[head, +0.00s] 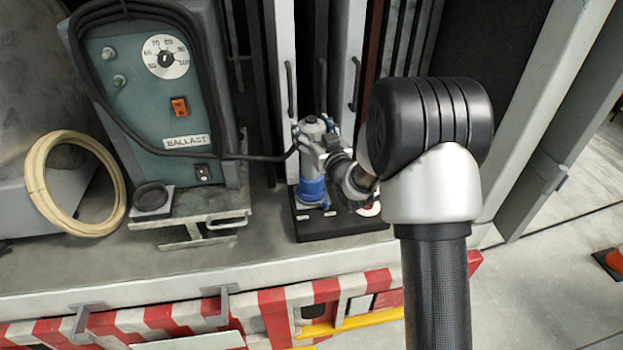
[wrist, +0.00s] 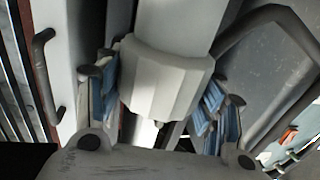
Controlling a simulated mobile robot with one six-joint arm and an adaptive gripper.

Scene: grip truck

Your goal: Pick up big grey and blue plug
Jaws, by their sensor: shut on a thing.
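The big grey and blue plug (head: 313,191) stands upright at the black base (head: 345,227) on the truck bed, its blue part low and grey part above. My gripper (head: 328,150) reaches it from the right at its upper grey part. In the wrist view my gripper (wrist: 162,85) has its blue-padded fingers on both sides of a pale grey faceted body, the plug (wrist: 165,75), and is shut on it. My arm hides part of the plug's right side in the head view. I cannot tell whether the plug touches the base.
A teal ballast box (head: 150,100) stands to the left, with a black cable (head: 225,156) running toward the plug. A cream hose ring (head: 42,180) leans further left. Tall grey panels with handles (head: 290,90) rise close behind. A red and white striped edge (head: 180,318) lies in front.

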